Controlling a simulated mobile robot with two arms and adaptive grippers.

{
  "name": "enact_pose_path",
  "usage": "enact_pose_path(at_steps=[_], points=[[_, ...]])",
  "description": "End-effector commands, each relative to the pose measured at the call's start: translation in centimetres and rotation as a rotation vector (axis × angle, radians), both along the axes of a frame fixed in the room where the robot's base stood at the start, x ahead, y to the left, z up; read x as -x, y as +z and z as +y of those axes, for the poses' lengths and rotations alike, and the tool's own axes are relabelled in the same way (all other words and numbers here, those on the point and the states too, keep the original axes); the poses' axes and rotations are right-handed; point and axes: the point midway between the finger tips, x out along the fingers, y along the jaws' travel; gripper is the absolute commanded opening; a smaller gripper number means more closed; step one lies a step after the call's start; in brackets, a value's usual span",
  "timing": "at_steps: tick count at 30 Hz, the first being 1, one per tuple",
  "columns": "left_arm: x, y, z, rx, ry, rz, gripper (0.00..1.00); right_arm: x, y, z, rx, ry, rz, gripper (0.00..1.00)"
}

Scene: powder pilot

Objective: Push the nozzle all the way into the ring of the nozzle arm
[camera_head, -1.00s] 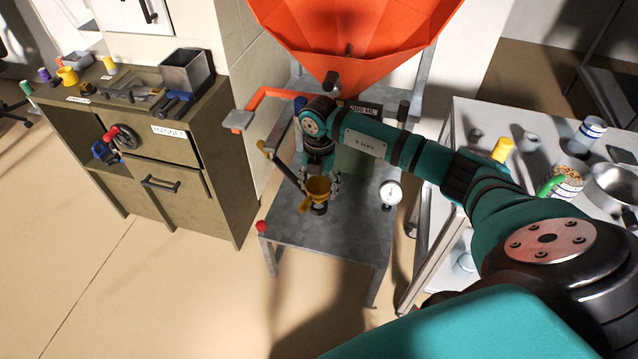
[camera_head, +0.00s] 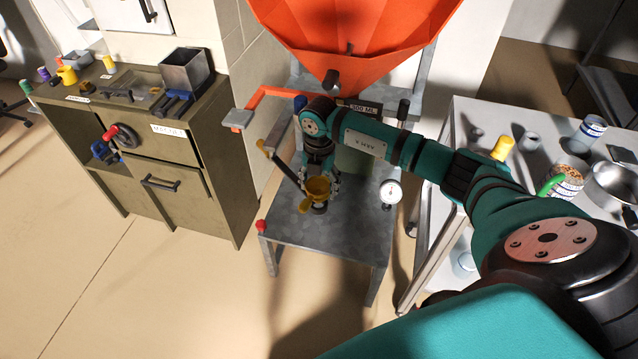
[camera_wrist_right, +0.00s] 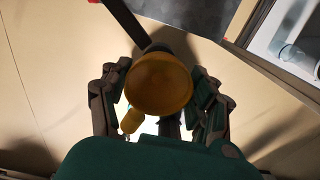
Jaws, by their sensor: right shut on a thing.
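The yellow nozzle (camera_head: 317,187) is a cup-like funnel above the small grey metal table. My right gripper (camera_head: 319,183) is shut on it, with a finger on each side. In the right wrist view the nozzle (camera_wrist_right: 158,83) shows as a round yellow bowl between the fingers of the gripper (camera_wrist_right: 160,105). The nozzle arm (camera_head: 279,163) is a dark bar that slants down toward the nozzle. A yellow piece (camera_head: 304,206) shows beside the nozzle's lower part. The ring is mostly hidden, and I cannot tell how deep the nozzle sits. My left gripper is not in view.
An orange hopper (camera_head: 360,45) hangs above the metal table (camera_head: 345,250). A dial gauge (camera_head: 391,192) and a red knob (camera_head: 261,226) are at the table's sides. An olive cabinet (camera_head: 205,200) stands left; a white table (camera_head: 470,120) with jars and a pan stands right.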

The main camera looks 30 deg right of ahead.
Motion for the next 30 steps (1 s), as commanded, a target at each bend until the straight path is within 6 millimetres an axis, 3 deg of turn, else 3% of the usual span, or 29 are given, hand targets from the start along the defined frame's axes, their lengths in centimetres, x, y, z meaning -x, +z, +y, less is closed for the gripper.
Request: enact_pose_path(at_steps=[30], points=[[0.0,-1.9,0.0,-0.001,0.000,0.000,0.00,0.0,-2.7,0.0,0.001,0.000,0.001,0.30]])
